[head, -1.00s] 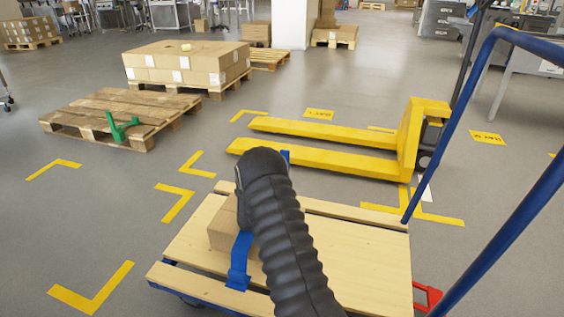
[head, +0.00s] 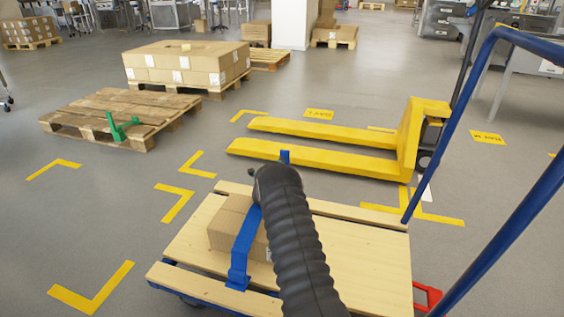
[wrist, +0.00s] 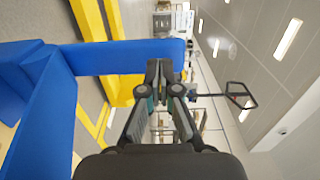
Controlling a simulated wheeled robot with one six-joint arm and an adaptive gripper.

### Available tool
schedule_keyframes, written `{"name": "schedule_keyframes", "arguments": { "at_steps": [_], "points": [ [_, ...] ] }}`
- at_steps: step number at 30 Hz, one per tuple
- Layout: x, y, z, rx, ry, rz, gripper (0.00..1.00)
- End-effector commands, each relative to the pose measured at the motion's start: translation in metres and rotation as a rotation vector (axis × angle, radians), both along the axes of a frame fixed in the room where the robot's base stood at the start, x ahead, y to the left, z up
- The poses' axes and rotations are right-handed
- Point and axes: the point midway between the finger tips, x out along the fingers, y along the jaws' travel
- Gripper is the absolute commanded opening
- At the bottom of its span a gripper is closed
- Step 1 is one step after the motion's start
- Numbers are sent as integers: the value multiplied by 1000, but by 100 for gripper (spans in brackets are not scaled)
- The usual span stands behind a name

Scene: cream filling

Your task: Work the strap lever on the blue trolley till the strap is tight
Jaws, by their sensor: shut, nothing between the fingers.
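The trolley (head: 352,262) has a light wooden deck, a blue frame and a blue handle. A cardboard box (head: 226,222) sits on it under a blue strap (head: 241,252). A small blue piece (head: 285,156) shows beyond my arm, probably the lever's end. In the wrist view a blue bar (wrist: 115,57), likely the strap lever, runs from a broad blue part on the left to the fingertips. My gripper (wrist: 166,68) is shut and empty, its tips over the bar's right part; I cannot tell whether they touch. In the head view my arm hides the fingers.
A yellow pallet jack (head: 330,155) stands just behind the trolley. The blue handle (head: 515,215) rises on the right, with a red part (head: 428,296) low beside the deck. A wooden pallet (head: 120,115) with a green piece lies at left. Floor left of the trolley is clear.

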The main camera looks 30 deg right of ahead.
Motion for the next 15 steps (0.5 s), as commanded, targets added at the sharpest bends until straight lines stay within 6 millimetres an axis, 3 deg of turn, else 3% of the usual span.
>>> {"name": "schedule_keyframes", "arguments": {
  "at_steps": [15],
  "points": [
    [10,-10,0,0,0,0,0]
  ]
}}
